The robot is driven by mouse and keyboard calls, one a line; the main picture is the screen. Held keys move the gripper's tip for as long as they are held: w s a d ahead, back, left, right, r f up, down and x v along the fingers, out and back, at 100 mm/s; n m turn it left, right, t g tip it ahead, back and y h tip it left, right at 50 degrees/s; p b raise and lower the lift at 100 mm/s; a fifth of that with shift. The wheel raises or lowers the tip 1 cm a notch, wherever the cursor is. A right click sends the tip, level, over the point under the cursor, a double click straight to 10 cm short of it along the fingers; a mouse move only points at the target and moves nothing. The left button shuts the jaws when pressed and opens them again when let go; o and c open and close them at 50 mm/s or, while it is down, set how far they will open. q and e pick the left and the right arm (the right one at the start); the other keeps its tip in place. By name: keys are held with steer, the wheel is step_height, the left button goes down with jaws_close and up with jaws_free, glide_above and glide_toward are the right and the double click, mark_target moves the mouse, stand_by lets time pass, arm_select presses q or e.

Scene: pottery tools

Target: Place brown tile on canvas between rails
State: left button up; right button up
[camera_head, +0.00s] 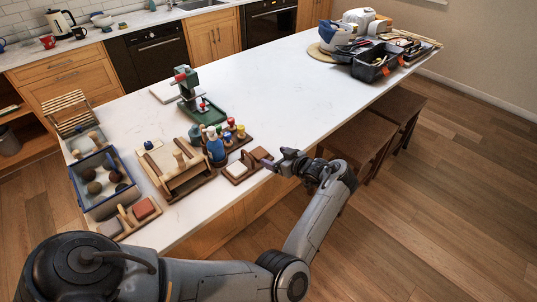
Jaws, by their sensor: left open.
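A wooden board with raised rails (172,178) stands on the near left of the white counter. A pale surface, which looks like the canvas (161,158), shows between its rails, with a wooden roller-like piece (179,158) there. A small brown tile-like piece (260,154) is in a low wooden tray (236,180), beside a pale piece (236,168). My left gripper (279,160) is open, just right of that tray near the counter's front edge. It appears empty and its fingers are close to the brown piece; contact cannot be told. My right gripper is not in view.
A blue tray (113,205) with dark balls and a holder with a reddish block (144,208) stand at left. Colored bottles (216,148) and a green press (187,86) stand behind. A black toolbox (377,66) is far right. The counter's middle is clear.

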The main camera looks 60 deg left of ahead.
arm_select(q)
steer(key=shift+v, duration=1.2)
steer(key=shift+d+r, duration=0.25)
steer(key=shift+d, duration=0.05)
steer(key=shift+c, duration=1.1)
steer(key=shift+d+r, duration=0.2)
steer(key=shift+d, duration=0.05)
steer(key=shift+w, duration=0.1)
